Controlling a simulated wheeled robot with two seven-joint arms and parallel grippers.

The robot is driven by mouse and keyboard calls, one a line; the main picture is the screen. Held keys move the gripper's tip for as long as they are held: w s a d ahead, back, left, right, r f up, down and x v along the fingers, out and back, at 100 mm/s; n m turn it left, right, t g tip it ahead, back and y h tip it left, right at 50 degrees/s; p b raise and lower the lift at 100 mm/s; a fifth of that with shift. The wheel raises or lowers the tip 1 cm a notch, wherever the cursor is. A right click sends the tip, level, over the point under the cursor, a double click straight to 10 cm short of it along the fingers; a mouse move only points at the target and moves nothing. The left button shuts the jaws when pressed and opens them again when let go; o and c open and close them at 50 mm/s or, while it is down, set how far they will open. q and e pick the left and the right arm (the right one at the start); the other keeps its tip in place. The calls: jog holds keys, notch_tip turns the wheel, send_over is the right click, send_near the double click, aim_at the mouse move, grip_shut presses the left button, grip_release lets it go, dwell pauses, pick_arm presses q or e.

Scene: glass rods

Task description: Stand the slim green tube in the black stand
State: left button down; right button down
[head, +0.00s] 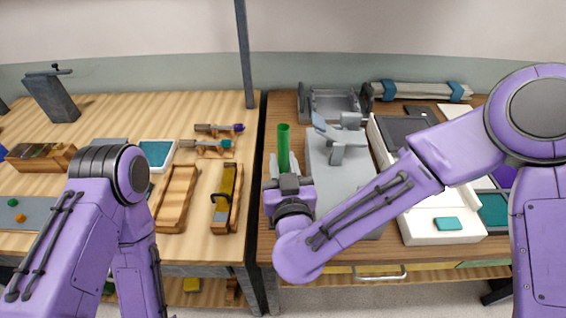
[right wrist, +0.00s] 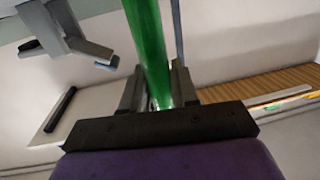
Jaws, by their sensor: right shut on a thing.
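The slim green tube (head: 284,147) stands nearly upright in my right gripper (head: 287,178) in the head view. In the right wrist view the green tube (right wrist: 150,45) rises between the two fingers of the right gripper (right wrist: 156,88), which is shut on it. The tube's lower end is hidden by the gripper. I cannot surely tell which thing is the black stand; a small dark piece (head: 367,97) shows beside the grey rack at the back. My left arm is at the left, but its gripper is out of view.
A grey block with a clamp-like top (head: 338,150) is close to the right of the tube. A grey rack (head: 330,103) is behind it. A white tray (head: 413,232) lies at the right under my arm.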

jog(key=shift+f, duration=0.35)
dwell(0.3)
jog(key=shift+f+b, duration=0.4)
jog(key=shift+b, duration=0.05)
jog(key=c, duration=0.8)
grip_release()
jog(key=shift+s, duration=0.3)
jog(key=s, duration=0.3)
jog(key=s+d+p, duration=0.1)
jog(key=s, duration=0.6)
jog(key=shift+d+p, duration=0.2)
jog(key=shift+p, duration=0.2)
